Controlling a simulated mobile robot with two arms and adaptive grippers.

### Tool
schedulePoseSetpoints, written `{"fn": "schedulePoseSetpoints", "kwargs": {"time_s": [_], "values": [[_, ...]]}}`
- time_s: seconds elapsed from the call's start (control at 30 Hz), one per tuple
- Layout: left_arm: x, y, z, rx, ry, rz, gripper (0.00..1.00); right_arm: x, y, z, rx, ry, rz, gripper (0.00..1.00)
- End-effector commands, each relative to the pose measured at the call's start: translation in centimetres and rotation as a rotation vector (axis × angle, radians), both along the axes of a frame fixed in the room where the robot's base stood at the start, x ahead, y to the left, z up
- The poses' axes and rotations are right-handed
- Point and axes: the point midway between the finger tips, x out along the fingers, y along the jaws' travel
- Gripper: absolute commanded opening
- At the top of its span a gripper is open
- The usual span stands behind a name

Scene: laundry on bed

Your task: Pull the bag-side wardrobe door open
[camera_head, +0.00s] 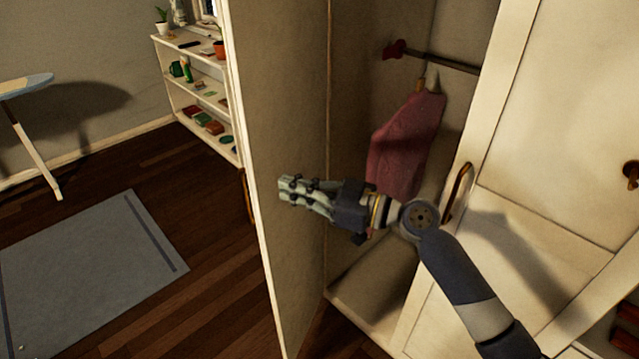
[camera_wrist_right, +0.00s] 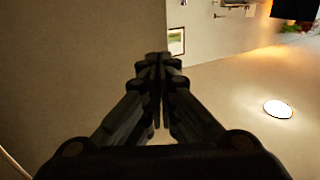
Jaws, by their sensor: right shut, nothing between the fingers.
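One wardrobe door (camera_head: 285,110) stands swung out from the wardrobe, its inner face towards my right arm. Its handle (camera_head: 248,196) shows at the left, on the outer side. The other wardrobe door (camera_head: 530,150) with a curved handle (camera_head: 458,192) looks closed. My right gripper (camera_head: 283,190) is shut and empty, in front of the open door's inner face; I cannot tell whether it touches. The shut fingers also show in the right wrist view (camera_wrist_right: 158,62), beside a pale panel. My left gripper is not in view. No bag can be made out.
Inside the wardrobe a dark red garment (camera_head: 405,145) hangs from a rail (camera_head: 440,60). A white shelf unit (camera_head: 195,95) with small items stands behind the door. A grey rug (camera_head: 90,260) and an ironing board (camera_head: 25,85) are at left, with bare floor between rug and door.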

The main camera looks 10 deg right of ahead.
Motion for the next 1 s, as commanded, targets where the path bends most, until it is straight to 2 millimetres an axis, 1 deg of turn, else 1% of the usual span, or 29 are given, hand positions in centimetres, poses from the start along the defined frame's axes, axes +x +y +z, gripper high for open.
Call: {"fn": "schedulePoseSetpoints", "kwargs": {"time_s": [0.03, 0.1, 0.2, 0.3, 0.4, 0.8, 0.87, 1.0], "values": [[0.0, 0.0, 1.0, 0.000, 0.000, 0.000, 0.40, 0.5, 1.0, 0.5, 0.000, 0.001, 0.002, 0.00], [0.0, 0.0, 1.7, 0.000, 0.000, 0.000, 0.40, 1.1, 2.0, 0.5, 0.002, 0.002, 0.001, 0.00], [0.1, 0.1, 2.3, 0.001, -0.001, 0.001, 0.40, 1.7, 3.0, 0.3, 0.001, 0.003, 0.000, 0.00], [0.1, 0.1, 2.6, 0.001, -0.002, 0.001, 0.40, 2.1, 3.7, 0.2, 0.000, 0.001, 0.000, 0.00], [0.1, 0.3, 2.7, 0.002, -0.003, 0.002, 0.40, 2.2, 4.0, 0.0, -0.001, 0.000, 0.000, 0.00], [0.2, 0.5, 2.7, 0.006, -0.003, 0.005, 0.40, 2.3, 4.2, -0.1, -0.001, 0.000, -0.003, 0.00], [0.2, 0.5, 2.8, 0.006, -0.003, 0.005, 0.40, 2.4, 4.5, 0.0, 0.000, 0.001, -0.009, 0.00], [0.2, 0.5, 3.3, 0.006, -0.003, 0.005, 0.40, 2.9, 5.9, 0.1, 0.002, 0.001, -0.043, 0.00]]}}
